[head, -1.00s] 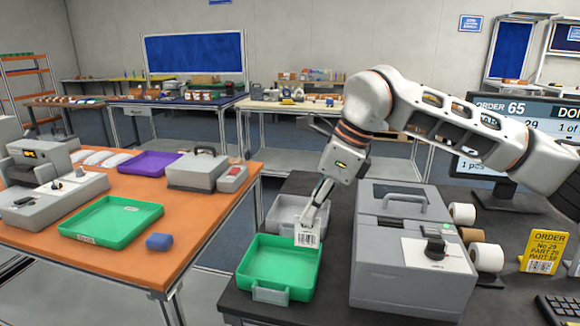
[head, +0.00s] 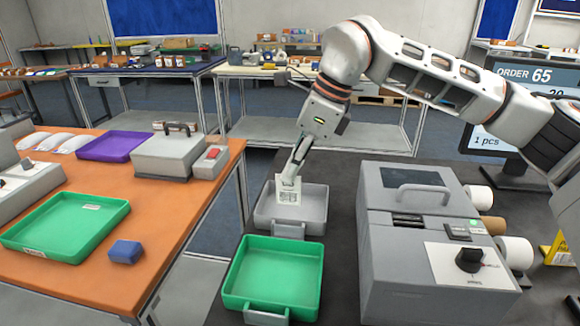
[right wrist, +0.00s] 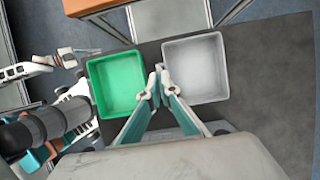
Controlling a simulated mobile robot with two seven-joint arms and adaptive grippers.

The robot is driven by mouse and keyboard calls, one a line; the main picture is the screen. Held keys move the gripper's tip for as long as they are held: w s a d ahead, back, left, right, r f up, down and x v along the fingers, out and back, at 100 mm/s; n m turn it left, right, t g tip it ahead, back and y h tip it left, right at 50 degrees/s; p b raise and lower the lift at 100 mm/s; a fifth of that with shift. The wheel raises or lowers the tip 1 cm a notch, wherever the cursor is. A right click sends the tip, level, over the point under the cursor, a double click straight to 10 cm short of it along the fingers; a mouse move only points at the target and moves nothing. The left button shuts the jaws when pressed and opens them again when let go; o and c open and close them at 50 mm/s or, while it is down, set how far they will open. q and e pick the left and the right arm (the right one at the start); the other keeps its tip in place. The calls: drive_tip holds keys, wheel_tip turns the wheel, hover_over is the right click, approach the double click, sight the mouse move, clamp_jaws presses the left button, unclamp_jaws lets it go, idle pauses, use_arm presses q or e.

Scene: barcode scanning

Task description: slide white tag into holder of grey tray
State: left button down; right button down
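My right gripper (head: 292,174) is shut on a white tag (head: 289,190) with printed marks, which hangs below the fingertips. The tag overlaps the inside of the grey tray (head: 262,212) in the head view; its exact height over the tray is unclear. The grey tray is empty, and a grey holder (head: 289,230) sits on its near side. In the right wrist view the fingertips (right wrist: 157,86) lie between the green tray (right wrist: 117,84) and the grey tray (right wrist: 195,68); the tag is hardly visible there. My left gripper is not in the head view; parts of my other arm show at the left of the wrist view.
The green tray stands just in front of the grey one, also with a holder (head: 265,316). A grey printer (head: 415,235) with white rolls stands to the right. An orange table (head: 110,195) with trays lies left across a gap. Dark bench surface is free behind the printer.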

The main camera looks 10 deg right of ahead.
sight(287, 204)
drive_tip(key=shift+w+f+b, duration=0.1)
drive_tip(key=shift+f+b, duration=1.05)
drive_tip(key=shift+f, duration=2.3)
drive_tip(key=c, duration=2.2)
unclamp_jaws()
drive_tip(key=shift+r, duration=0.1)
drive_tip(key=v, duration=1.1)
drive_tip(key=shift+d+r, duration=0.15)
drive_tip(key=shift+r, duration=0.25)
